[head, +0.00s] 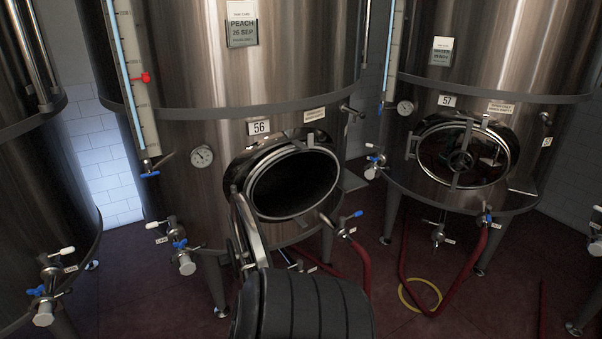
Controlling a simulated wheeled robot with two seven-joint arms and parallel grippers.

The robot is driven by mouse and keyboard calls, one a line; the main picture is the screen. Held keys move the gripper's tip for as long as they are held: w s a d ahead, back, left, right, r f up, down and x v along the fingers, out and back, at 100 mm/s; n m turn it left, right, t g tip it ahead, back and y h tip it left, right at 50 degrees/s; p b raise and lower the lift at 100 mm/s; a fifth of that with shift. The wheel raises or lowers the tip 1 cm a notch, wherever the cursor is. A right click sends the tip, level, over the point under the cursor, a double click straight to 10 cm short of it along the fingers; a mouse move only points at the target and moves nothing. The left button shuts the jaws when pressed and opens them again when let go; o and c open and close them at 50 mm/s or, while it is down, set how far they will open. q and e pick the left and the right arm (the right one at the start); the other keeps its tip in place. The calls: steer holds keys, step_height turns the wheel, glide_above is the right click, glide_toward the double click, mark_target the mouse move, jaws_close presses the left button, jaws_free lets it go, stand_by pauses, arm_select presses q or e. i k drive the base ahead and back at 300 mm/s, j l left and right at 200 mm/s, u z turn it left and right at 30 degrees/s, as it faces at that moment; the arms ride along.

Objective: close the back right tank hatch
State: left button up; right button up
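Tank 56 (225,140) stands in the middle, and its round hatch opening (294,184) is uncovered and dark inside. Its hatch door (250,232) is swung out to the front left, seen nearly edge-on. Tank 57 (490,85) stands at the back right. Its round hatch (440,155) looks shut, with an upright bar and a handwheel across its front. A dark ribbed cylinder, perhaps one of my arm links, rises at the bottom centre and overlaps the lower door. No fingertips of either gripper show.
Another tank (30,190) stands at the left edge. Valves stick out low on the tanks. Red hoses (418,300) and a yellow ring (402,294) lie on the dark red floor between tanks 56 and 57.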

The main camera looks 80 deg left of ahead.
mark_target(250, 236)
steer(key=u, duration=3.15)
